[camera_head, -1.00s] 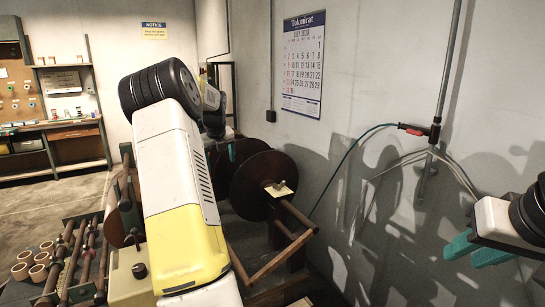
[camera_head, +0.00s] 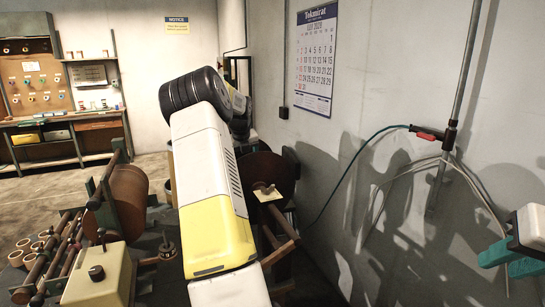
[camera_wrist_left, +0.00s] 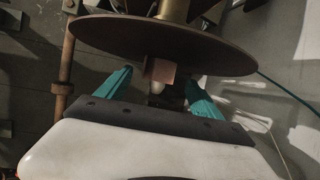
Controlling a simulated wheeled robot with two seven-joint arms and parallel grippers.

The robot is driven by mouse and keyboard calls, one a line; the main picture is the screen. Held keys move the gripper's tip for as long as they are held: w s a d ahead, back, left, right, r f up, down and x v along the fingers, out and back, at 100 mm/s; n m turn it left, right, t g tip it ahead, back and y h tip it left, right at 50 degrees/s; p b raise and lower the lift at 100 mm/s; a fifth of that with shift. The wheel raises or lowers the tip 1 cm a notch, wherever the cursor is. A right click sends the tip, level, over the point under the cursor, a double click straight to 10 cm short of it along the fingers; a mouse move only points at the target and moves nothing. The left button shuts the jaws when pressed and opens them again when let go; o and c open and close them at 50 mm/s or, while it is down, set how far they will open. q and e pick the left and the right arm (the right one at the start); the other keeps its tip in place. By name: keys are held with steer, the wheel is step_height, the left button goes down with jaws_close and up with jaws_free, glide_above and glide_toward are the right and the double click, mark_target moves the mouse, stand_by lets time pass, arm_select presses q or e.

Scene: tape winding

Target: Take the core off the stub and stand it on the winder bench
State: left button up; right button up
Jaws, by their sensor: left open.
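In the left wrist view a short tan-pink piece (camera_wrist_left: 160,70), which looks like the core, sits under a large brown disc (camera_wrist_left: 165,38). My left gripper (camera_wrist_left: 160,77) is open, with one teal finger on each side of this piece. I cannot tell whether the fingers touch it. In the head view my left arm hides its gripper. My right gripper (camera_head: 512,261) is at the right edge, apart from everything, its two teal fingers apart. The winder bench seems to be the left-hand stand with rollers and a cream box (camera_head: 97,276).
Several tan cores (camera_head: 38,247) stand at the far left beside the rollers. A brown drum (camera_head: 128,200) stands behind the cream box. A dark reel (camera_head: 285,178) is partly hidden behind my left arm. The wall with a calendar (camera_head: 316,58) and a hose (camera_head: 345,172) bounds the right side.

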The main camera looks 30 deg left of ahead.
arm_select(q)
steer(key=shift+x, duration=2.55)
steer(key=c, duration=1.4)
steer(key=shift+s+d, duration=1.05)
steer(key=shift+d, duration=0.3)
steer(key=shift+s+d, duration=1.05)
steer(key=shift+d, duration=0.25)
steer(key=shift+c, duration=0.2)
steer(key=shift+f, duration=0.1)
steer(key=shift+d, duration=0.1)
